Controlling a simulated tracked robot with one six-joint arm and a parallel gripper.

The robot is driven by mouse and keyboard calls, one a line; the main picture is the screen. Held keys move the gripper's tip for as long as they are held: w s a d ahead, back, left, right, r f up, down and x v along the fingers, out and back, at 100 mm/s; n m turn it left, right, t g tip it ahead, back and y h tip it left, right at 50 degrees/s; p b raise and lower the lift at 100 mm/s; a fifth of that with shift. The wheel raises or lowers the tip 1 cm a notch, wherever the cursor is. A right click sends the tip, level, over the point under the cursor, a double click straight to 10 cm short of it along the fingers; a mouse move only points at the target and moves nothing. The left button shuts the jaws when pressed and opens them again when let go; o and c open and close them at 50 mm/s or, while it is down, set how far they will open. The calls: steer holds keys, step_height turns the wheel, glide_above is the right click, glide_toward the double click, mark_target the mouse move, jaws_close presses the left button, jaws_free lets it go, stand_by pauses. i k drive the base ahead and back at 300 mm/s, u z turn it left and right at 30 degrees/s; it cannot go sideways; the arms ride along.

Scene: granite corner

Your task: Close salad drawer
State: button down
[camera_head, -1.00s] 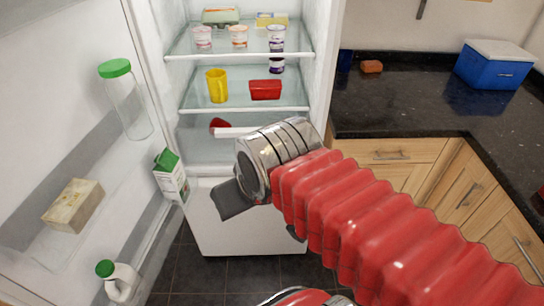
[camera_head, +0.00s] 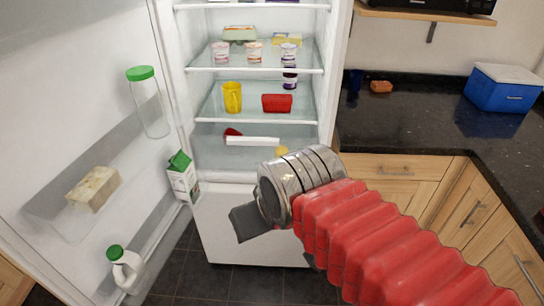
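The salad drawer (camera_head: 215,157) is the clear compartment at the bottom of the open fridge, with a white handle strip (camera_head: 252,141) across its front. A red item (camera_head: 232,132) and a yellow item (camera_head: 282,150) show in or behind it. How far the drawer stands out is hard to tell. My gripper (camera_head: 242,222) is in front of the white lower fridge panel, below and in front of the drawer, and appears apart from it. Its dark fingers point left and downward; their gap does not show. My silver wrist covers part of the drawer's lower right.
The fridge door (camera_head: 75,110) stands open at left, with a jar (camera_head: 150,108), carton (camera_head: 182,180) and bottle (camera_head: 124,268) in its racks. Shelves above hold a yellow jug (camera_head: 232,97) and red box (camera_head: 277,103). A dark worktop (camera_head: 415,120) lies right.

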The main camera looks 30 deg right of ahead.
mark_target(263, 141)
steer(key=u, duration=0.1)
steer(key=i, duration=1.05)
steer(key=u, duration=0.05)
